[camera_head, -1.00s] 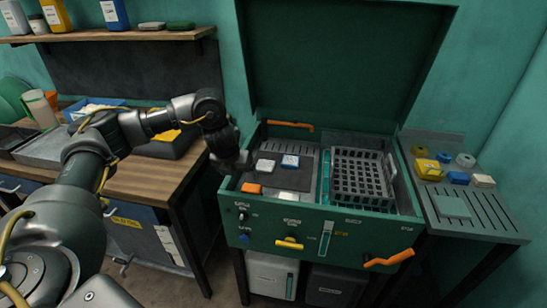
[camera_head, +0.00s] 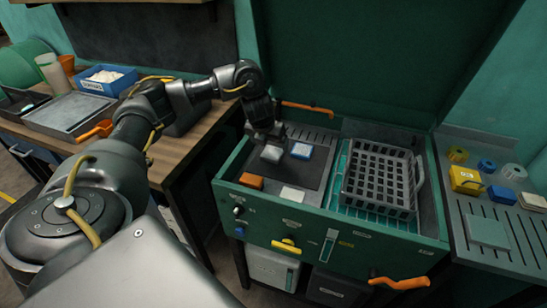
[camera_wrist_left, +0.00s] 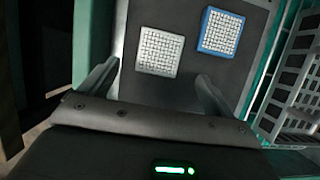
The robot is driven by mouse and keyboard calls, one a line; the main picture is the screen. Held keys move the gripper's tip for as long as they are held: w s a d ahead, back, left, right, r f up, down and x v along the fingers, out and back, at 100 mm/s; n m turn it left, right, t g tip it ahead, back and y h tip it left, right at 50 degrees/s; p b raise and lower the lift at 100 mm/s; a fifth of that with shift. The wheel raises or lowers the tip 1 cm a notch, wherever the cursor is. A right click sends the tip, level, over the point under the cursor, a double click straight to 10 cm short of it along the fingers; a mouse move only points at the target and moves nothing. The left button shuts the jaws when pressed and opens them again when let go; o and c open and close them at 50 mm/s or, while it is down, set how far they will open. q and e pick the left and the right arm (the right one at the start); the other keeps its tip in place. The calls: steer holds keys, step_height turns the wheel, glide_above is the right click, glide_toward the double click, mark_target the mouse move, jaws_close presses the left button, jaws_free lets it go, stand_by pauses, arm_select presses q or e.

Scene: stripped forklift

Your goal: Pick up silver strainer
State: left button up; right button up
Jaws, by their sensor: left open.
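A small silver-white mesh square, which looks like the silver strainer (camera_head: 271,154), lies on the dark mat in the open green machine. It also shows in the left wrist view (camera_wrist_left: 160,52), with a fine grid on top. My left gripper (camera_head: 265,137) is above it in the head view, pointing down. In the left wrist view the two fingers (camera_wrist_left: 155,85) are apart, with the silver square ahead of and between them, nothing held. A blue-framed mesh square (camera_head: 301,150) lies just to the right. My right gripper is in neither view.
An orange block (camera_head: 251,181) and a whitish square (camera_head: 292,194) lie nearer the machine's front wall. A grey slotted basket (camera_head: 380,177) fills the right side. The raised lid (camera_head: 375,60) stands behind. A side shelf (camera_head: 488,232) holds small blocks and rolls.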

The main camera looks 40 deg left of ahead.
mark_target(272, 153)
arm_select(q)
steer(key=shift+w+a+f, duration=0.1)
steer(key=shift+w+f, duration=0.05)
steer(key=shift+f, duration=0.7)
steer(key=b+x, duration=0.1)
steer(key=x, duration=0.2)
steer(key=shift+w+f+b, duration=0.15)
steer(key=shift+f+b, duration=0.15)
steer(key=shift+w+a+f, duration=0.1)
steer(key=shift+w+f, duration=0.05)
steer(key=shift+f, duration=0.2)
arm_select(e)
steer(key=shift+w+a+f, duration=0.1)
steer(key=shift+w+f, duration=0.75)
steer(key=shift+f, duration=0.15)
arm_select(q)
steer(key=c, duration=1.2)
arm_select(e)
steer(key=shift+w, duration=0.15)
arm_select(q)
steer(key=shift+r, duration=0.1)
steer(key=shift+c, duration=0.2)
